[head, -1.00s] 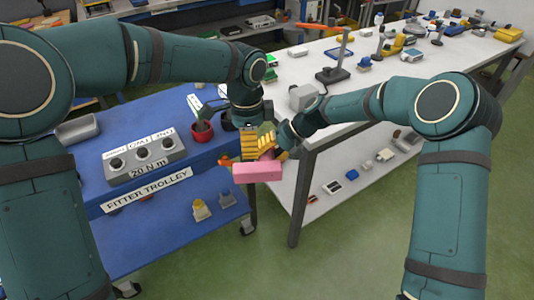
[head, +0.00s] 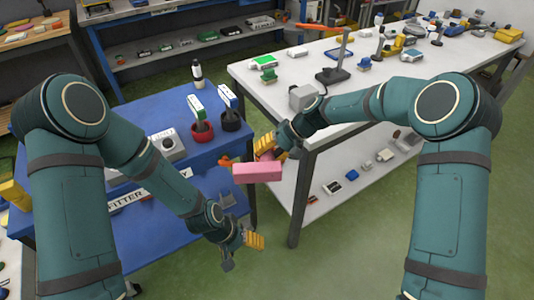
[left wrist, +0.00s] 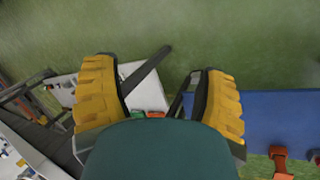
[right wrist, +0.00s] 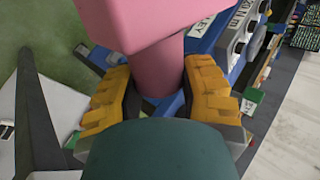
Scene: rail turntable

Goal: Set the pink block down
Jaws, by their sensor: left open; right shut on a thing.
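The pink block (head: 257,173) hangs in the air in the head view, off the near right corner of the blue trolley. My right gripper (head: 270,150) is shut on it. In the right wrist view the pink block (right wrist: 135,18) has a wide head and a narrower round stem, and the yellow fingers grip the stem from both sides. My left gripper (head: 243,252) is lower in the head view, in front of the trolley, apart from the block. In the left wrist view its yellow fingers (left wrist: 155,85) are spread with nothing between them.
A white bench (head: 290,85) stands behind and right, with a lower shelf. Green floor is open at the front.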

